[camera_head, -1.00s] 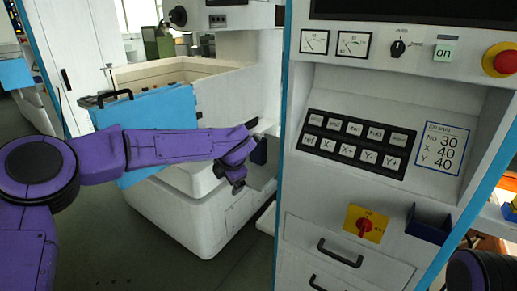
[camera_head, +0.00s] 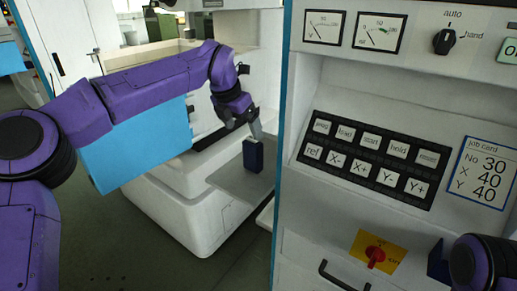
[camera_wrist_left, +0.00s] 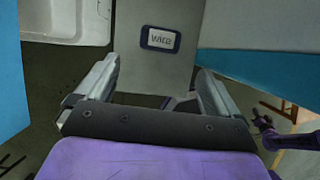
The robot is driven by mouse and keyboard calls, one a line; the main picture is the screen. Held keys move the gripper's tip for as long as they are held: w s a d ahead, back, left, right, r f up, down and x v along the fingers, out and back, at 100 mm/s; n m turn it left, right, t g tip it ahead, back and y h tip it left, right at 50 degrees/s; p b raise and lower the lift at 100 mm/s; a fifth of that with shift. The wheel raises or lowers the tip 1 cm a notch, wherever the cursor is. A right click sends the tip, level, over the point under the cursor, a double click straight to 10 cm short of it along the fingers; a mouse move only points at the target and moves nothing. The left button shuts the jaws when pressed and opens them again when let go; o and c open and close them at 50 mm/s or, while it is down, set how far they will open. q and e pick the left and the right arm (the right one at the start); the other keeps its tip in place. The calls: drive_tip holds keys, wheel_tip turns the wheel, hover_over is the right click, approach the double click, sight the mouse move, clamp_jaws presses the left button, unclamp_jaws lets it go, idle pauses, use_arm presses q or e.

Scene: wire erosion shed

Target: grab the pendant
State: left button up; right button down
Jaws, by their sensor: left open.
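A small dark blue upright box, which looks to be the pendant (camera_head: 253,155), stands by the grey shelf beside the white machine. In the left wrist view a dark-blue-rimmed face labelled "WIRE" (camera_wrist_left: 161,39) shows on a pale grey surface; it is probably the same thing. My left gripper (camera_head: 257,129) points down just above the blue box in the head view. In the left wrist view its fingers (camera_wrist_left: 155,80) are spread with nothing held between them, and the labelled face lies beyond them. Whether the fingers touch the box cannot be told.
A white control cabinet (camera_head: 400,105) with a blue edge stands close to the right of my left gripper. A blue panel (camera_head: 140,140) lies below my left forearm. The grey shelf (camera_head: 235,182) has bare room left of the box.

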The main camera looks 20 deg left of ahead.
sight(250, 143)
use_arm(q)
drive_tip(key=x, duration=0.4)
drive_tip(key=shift+w+f+p, duration=0.1)
drive_tip(key=shift+p, duration=0.3)
drive_tip(key=p+x, duration=0.2)
drive_tip(key=x, duration=0.3)
drive_tip(key=shift+w+a+f, duration=0.1)
drive_tip(key=shift+w, duration=0.1)
drive_tip(key=shift+f, duration=0.4)
drive_tip(key=c, duration=1.2)
use_arm(e)
drive_tip(key=r, duration=0.3)
drive_tip(key=shift+w, duration=0.2)
